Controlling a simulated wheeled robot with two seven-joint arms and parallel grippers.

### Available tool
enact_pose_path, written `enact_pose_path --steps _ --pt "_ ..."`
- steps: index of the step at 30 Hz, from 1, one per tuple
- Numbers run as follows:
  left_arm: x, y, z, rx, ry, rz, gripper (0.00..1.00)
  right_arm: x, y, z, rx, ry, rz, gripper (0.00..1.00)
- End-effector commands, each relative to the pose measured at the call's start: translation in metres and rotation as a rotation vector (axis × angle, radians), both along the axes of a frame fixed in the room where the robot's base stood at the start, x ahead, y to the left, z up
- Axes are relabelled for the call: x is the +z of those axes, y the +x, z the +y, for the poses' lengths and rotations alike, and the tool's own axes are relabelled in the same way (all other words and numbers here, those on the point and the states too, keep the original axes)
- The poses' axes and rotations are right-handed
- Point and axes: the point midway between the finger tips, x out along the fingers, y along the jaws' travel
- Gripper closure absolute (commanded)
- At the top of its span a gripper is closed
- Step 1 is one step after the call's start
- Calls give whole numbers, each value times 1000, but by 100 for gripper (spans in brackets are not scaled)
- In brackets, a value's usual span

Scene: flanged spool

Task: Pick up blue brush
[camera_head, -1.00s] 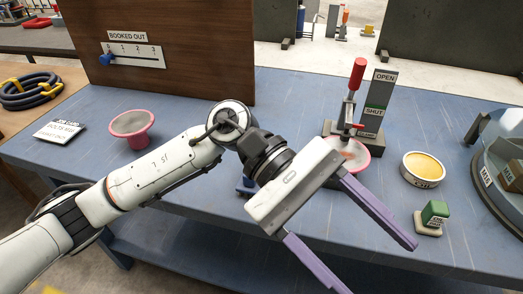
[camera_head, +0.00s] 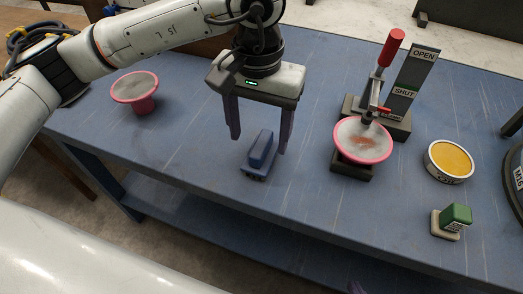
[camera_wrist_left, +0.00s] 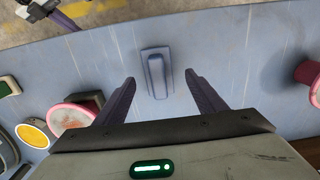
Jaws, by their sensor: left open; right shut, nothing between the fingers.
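The blue brush (camera_head: 262,150), a dark blue block with a raised handle, sits on the blue table near its front edge. It also shows in the left wrist view (camera_wrist_left: 157,74). My left gripper (camera_head: 260,140) is open and points down, its purple fingers above and behind the brush. In the left wrist view the brush lies ahead, between the lines of the two fingers (camera_wrist_left: 160,82), with nothing held. Only a purple tip of my right gripper (camera_head: 355,288) shows at the bottom edge; it also shows at the top left of the wrist view (camera_wrist_left: 64,20).
A pink flanged spool (camera_head: 136,92) stands left. Another pink-rimmed spool (camera_head: 362,142) sits under a red-handled clamp (camera_head: 391,48). A yellow tin (camera_head: 450,160) and a green-topped block (camera_head: 455,217) stand right. The table around the brush is clear.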

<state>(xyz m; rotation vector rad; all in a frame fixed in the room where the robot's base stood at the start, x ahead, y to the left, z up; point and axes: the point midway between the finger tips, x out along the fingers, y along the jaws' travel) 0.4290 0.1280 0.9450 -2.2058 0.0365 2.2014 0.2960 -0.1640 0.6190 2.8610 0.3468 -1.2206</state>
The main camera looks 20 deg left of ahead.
Motion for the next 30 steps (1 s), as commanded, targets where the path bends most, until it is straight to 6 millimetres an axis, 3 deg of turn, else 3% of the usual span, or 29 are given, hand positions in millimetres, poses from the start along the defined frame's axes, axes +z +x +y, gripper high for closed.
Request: enact_pose_path --steps 9,17,20,26,30 --pt "-43 3 -3 0 2 5 36 7 -1 -2 -3 0 1 100" --pt "-47 3 -4 1 1 2 36 6 -1 -3 -5 -1 0 100" --pt "-47 3 -3 1 1 2 48 6 0 -3 -5 -1 -1 100" --pt "-47 3 -3 1 1 2 82 7 0 -3 -6 -1 -2 100" --pt "-47 3 -4 1 1 2 83 7 1 -3 -5 -2 -3 100"
